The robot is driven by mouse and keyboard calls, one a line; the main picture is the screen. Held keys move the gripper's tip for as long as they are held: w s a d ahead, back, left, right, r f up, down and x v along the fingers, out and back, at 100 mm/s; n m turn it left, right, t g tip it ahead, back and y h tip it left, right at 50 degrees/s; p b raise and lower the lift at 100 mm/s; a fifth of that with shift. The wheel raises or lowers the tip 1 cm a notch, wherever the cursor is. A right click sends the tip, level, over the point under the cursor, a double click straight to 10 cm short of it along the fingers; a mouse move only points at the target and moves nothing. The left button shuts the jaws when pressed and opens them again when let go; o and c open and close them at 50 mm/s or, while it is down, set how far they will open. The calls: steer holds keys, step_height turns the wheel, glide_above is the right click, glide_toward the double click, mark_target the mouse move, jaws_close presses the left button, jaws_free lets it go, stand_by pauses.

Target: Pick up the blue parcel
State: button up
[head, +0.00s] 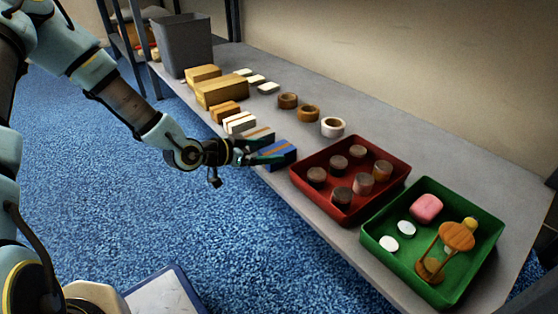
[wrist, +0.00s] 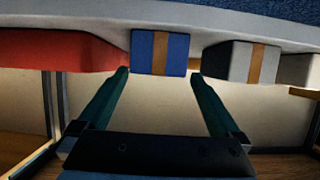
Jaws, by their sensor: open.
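The blue parcel (head: 285,150) with a brown tape stripe sits at the front edge of the long grey shelf, left of the red tray. In the wrist view the blue parcel (wrist: 145,54) shows its end face, centred between my fingers. My gripper (head: 268,148) is open, at the parcel's near side, and partly covers it in the head view. In the wrist view my gripper (wrist: 158,75) has one green fingertip near each side of the parcel, with nothing held. Whether a fingertip touches the parcel cannot be told.
A grey striped parcel (wrist: 238,62) stands beside the blue one, with a gap. The red tray (head: 301,184) of brown cylinders is on the other side. Further right is a green tray (head: 372,243). Tape rolls (head: 333,127) and a grey bin (head: 183,45) share the shelf.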

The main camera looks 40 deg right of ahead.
mark_target(285, 149)
steer(key=b+x, duration=0.4)
steer(key=x, duration=0.3)
steer(key=shift+s+d+r, duration=0.1)
steer(key=shift+s, duration=0.05)
steer(key=c, duration=1.5)
steer(key=shift+r, duration=0.1)
